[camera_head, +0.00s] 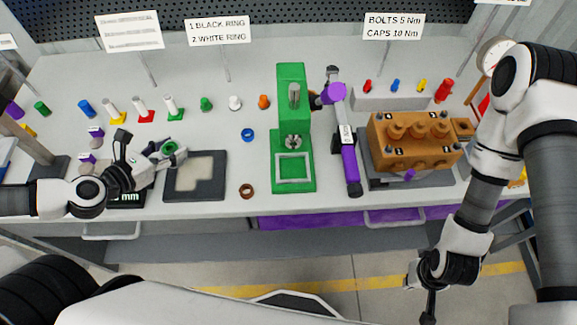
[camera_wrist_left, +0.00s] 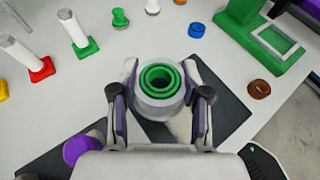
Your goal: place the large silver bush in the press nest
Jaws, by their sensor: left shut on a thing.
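The large silver bush (camera_wrist_left: 144,105), a grey cylinder with green rings inside its open top, is between the fingers of my left gripper (camera_wrist_left: 159,92), which is shut on it. In the head view my left gripper (camera_head: 172,155) holds it above the dark mat, left of the green press (camera_head: 291,82). The press has a silver ram, a round silver piece (camera_head: 293,142) below it and a square silver frame (camera_head: 293,181) on its base. I cannot tell which of these is the nest. My right gripper (camera_head: 431,300) hangs low in front of the bench; its fingers are unclear.
A dark mat (camera_head: 214,191) with a pale centre lies under my left gripper. A blue ring (camera_head: 248,134) and a brown ring (camera_head: 247,190) lie between mat and press. A purple-handled wrench (camera_head: 348,165) and an orange pump block (camera_head: 414,142) stand right of the press.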

